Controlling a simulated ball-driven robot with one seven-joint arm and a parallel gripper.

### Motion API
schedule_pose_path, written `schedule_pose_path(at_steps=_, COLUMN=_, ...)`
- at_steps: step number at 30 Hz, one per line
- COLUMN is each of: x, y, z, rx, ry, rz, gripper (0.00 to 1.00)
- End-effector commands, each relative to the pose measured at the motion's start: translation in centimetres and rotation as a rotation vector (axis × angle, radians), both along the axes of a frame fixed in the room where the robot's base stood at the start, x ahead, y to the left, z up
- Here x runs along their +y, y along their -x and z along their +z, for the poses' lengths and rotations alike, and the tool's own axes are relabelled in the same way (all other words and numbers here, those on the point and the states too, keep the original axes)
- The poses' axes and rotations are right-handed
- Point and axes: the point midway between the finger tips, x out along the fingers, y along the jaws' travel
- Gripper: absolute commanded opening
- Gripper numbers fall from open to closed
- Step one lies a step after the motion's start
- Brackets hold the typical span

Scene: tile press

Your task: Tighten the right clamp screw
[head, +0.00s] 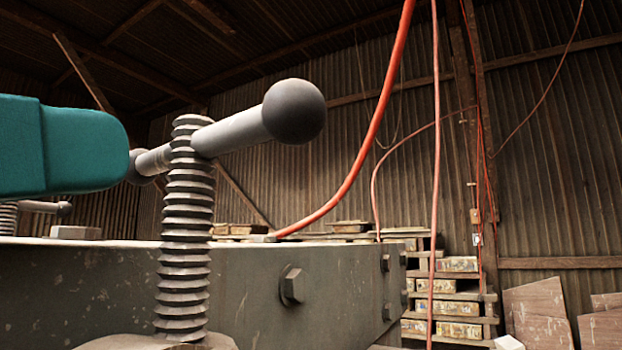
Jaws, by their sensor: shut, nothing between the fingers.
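The right clamp screw (184,235) is a thick grey threaded rod standing upright in front of the grey metal press frame (240,285). Its cross bar (232,133) passes through the top at a slant, with a large dark ball end (294,111) to the right and a smaller-looking ball end to the left, partly hidden. My gripper (100,152) shows as a teal, rounded shape entering from the left edge. It is shut and empty, its tip overlapping the left ball in the picture. I cannot tell if they touch.
Another threaded screw (8,219) with a bar shows at the far left. Bolt heads (293,285) stick out of the frame's side. Orange hoses (387,95) hang behind. Pallets with boxes (447,307) and leaning boards (540,312) stand at the back right.

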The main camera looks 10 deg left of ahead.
Motion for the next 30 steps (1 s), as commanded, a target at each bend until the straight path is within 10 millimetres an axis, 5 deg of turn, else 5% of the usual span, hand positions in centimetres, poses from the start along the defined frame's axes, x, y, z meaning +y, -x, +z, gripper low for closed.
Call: schedule_pose_path(at_steps=30, x=-1.1, y=-2.6, z=0.0, rx=-0.001, ry=0.000, rz=-0.001, gripper=0.00)
